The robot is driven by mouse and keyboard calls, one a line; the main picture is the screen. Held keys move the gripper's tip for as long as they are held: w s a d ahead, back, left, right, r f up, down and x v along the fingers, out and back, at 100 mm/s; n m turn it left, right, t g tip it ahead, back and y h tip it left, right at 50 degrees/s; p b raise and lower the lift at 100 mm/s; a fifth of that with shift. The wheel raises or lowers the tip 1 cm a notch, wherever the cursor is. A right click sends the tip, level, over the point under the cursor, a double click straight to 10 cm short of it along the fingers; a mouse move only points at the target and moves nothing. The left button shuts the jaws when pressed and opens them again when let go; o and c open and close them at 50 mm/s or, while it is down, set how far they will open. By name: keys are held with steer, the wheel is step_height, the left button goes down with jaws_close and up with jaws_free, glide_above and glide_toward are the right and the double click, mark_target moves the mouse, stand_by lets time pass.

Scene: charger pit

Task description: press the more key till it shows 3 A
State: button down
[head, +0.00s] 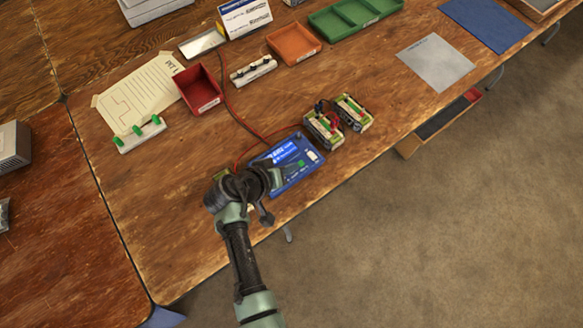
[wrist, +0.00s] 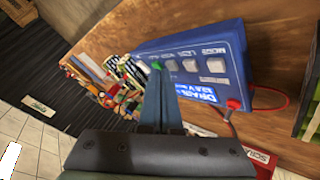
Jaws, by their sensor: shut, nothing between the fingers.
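The blue charger (head: 302,172) lies near the table's front edge, with a lit blue display (head: 286,153) whose text is too small to read. In the wrist view the charger (wrist: 237,62) shows a row of pale keys, including one labelled mode (wrist: 215,63), a middle key (wrist: 190,66) and one partly behind my fingers (wrist: 171,65), plus a green key (wrist: 156,65). The display (wrist: 205,92) is partly hidden there and its current value is unreadable. My gripper (wrist: 162,75) is shut and empty, its tips over the key row near the green end; contact cannot be told.
Two battery packs (head: 323,130) (head: 353,113) with leads stand right of the charger. A red bin (head: 199,90), a sheet of paper (head: 139,93) and a green-pegged rack (head: 140,135) lie to the left. The table's front edge is close by.

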steer(key=shift+f+b, duration=0.4)
stand_by(0.6)
steer(key=shift+r, duration=0.1)
steer(key=shift+r+p, duration=0.75)
steer(key=shift+p, duration=0.05)
step_height(320, 180, up, 5)
steer(key=p, duration=0.4)
stand_by(0.9)
